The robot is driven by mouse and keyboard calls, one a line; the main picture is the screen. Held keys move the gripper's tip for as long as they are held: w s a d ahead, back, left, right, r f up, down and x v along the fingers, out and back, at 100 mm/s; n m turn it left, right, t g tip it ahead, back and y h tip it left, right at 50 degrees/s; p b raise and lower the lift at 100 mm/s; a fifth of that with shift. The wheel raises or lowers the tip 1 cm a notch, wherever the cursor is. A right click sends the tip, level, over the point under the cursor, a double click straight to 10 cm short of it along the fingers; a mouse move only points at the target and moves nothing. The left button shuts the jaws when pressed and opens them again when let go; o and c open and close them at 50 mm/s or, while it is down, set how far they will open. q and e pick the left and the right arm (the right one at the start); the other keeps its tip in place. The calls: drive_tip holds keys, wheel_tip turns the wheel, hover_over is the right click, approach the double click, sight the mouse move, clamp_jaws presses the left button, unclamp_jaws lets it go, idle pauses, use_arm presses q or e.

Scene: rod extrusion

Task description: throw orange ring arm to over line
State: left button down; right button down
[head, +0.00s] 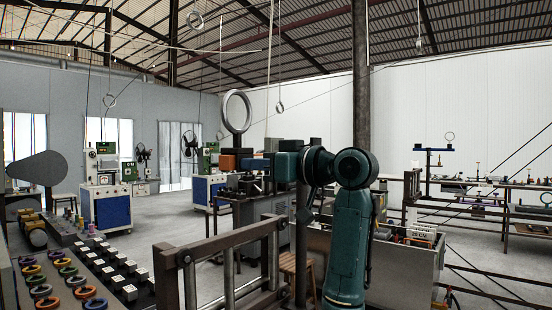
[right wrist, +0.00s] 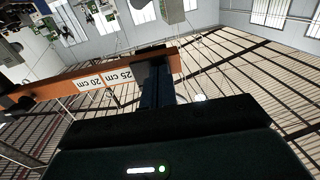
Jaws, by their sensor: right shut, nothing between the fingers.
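My right gripper (head: 246,163) reaches left from the teal arm in the middle of the head view. Its fingers (right wrist: 157,62) are shut, with nothing between them. An orange bar (right wrist: 60,92) crosses close to the fingertips in the right wrist view, with white labels reading "20 cm" and "25 cm". An orange-brown block (head: 228,161) shows just beyond the fingertips in the head view. I cannot tell whether the fingers touch the bar. A large grey ring (head: 237,111) stands above the fingertips. Which line is meant is unclear. My left gripper is not in view.
A panel with several coloured rings (head: 84,291) and white-topped pegs (head: 129,292) is at lower left. A brown frame (head: 190,285) stands in the foreground. A grey bin (head: 400,272) is right of my arm. Small rings (head: 196,21) hang on cords. Open floor (head: 165,230) lies beyond.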

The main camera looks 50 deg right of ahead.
sight(238, 162)
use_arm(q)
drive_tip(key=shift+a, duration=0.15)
use_arm(e)
drive_tip(key=shift+w+a, duration=0.1)
drive_tip(key=shift+w, duration=0.35)
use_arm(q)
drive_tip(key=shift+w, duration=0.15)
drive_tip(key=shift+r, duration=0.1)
use_arm(e)
drive_tip(key=w+h+p, duration=0.1)
drive_tip(key=w+a+m, duration=0.1)
drive_tip(key=w, duration=0.1)
drive_tip(key=shift+w+r+h+p, duration=0.15)
drive_tip(key=shift+h+p, duration=0.2)
drive_tip(key=shift+h, duration=0.05)
drive_tip(key=shift+w+m+h, duration=0.2)
drive_tip(key=shift+m+h, duration=0.1)
drive_tip(key=shift+s, duration=0.1)
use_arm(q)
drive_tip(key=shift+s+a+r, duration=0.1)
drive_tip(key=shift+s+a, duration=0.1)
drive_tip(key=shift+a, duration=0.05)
